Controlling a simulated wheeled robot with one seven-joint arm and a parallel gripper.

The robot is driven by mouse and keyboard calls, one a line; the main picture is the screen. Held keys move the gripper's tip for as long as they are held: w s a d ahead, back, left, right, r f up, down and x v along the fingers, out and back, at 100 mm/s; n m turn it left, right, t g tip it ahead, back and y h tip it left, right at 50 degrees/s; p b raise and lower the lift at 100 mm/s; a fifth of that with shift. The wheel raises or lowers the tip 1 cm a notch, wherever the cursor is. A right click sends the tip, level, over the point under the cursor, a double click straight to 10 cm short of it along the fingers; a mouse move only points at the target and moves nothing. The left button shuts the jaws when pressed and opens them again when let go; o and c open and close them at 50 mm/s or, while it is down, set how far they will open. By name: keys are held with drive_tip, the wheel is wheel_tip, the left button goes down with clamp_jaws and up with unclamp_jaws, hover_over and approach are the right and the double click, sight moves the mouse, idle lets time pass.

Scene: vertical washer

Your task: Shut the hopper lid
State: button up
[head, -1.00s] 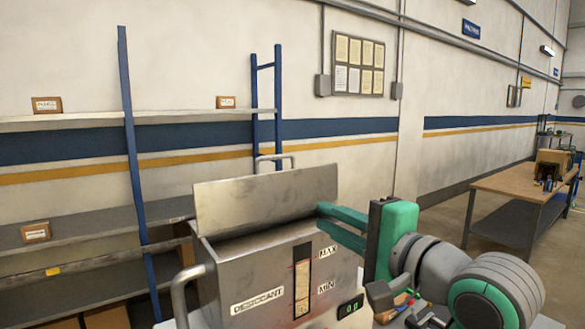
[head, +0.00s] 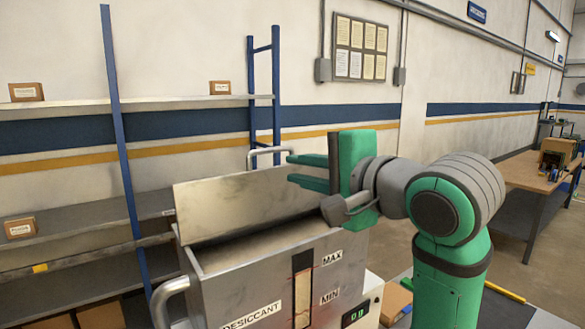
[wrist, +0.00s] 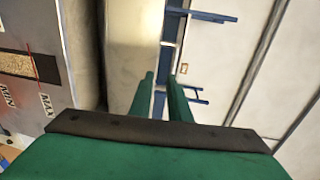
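The hopper (head: 225,291) is a grey metal box labelled DESICCANT, with a MAX/MIN level window on its front. Its lid (head: 235,205) stands raised and tilted back along the rear, leaving the top open. A metal handle (head: 270,151) shows behind the lid's upper edge. My gripper (head: 297,170) is at the lid's upper right corner, with its two green fingers pointing left and a gap between them. In the wrist view the open fingers (wrist: 161,80) reach along the pale lid panel (wrist: 134,45). I cannot tell whether they touch it.
Blue-post shelves (head: 75,113) with small boxes stand behind and left of the hopper. A side handle (head: 165,298) sticks out at the hopper's left. A wooden workbench (head: 530,172) stands far right, with open floor before it.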

drive_tip(key=x, duration=0.3)
drive_tip(key=shift+s, duration=0.1)
drive_tip(key=c, duration=0.4)
drive_tip(key=shift+d, duration=0.1)
clamp_jaws()
idle(0.7)
